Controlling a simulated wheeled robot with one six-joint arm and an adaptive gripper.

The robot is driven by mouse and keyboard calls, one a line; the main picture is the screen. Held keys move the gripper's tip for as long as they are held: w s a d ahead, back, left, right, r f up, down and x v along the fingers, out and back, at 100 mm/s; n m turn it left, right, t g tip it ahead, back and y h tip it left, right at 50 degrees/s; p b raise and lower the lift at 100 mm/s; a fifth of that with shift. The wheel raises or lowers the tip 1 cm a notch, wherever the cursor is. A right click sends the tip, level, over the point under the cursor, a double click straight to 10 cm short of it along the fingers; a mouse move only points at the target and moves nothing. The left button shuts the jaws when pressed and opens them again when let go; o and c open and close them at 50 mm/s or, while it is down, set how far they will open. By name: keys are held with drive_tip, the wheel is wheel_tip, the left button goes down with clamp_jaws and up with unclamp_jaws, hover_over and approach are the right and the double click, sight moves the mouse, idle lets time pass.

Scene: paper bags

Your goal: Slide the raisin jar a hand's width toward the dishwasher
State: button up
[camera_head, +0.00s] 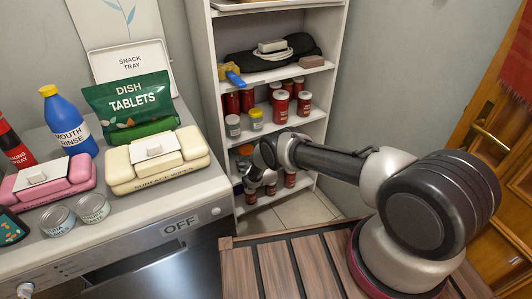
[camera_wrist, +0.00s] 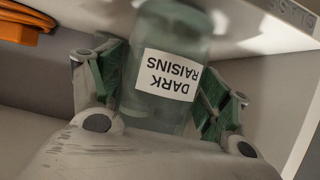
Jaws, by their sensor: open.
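The raisin jar (camera_wrist: 165,110) is greenish and see-through, with a white label reading DARK RAISINS, upside down in the wrist view. My gripper (camera_wrist: 163,92) is open, with one green-padded finger on each side of the jar. I cannot tell whether either finger touches it. In the head view my gripper (camera_head: 260,182) reaches into a low level of the white shelf unit (camera_head: 213,120), and I cannot make out the jar there. The dishwasher (camera_head: 150,262), marked OFF, stands left of the shelf unit under the counter.
A shelf board (camera_wrist: 265,30) lies close beside the jar's far end. An orange item (camera_wrist: 22,22) shows in the wrist view's corner. Several red jars (camera_head: 281,104) stand on the shelf above my gripper. A slatted wooden table (camera_head: 290,268) is below my arm.

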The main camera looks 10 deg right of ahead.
drive_tip(key=o, duration=0.5)
drive_tip(key=shift+s, duration=0.1)
